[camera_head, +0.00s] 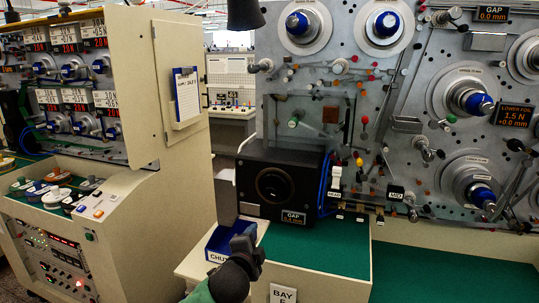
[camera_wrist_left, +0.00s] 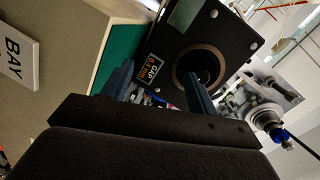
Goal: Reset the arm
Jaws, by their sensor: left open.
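My left gripper (camera_head: 246,240) is in the lower middle of the head view, in front of the green-topped bench and beside the blue bin. In the left wrist view its two fingers (camera_wrist_left: 160,90) stand apart, with nothing held between them. Beyond the fingers is the black box (camera_wrist_left: 210,45) with a round dark opening and a GAP label. The same black box (camera_head: 280,182) stands on the bench in the head view. My right gripper is in neither view.
A blue bin (camera_head: 222,243) sits on the bench's left end. The green bench top (camera_head: 315,243) is mostly clear. The grey panel (camera_head: 345,95) with blue-tipped spindles rises behind. A beige console (camera_head: 150,210) stands at left. A BAY sign (camera_head: 283,293) hangs on the bench front.

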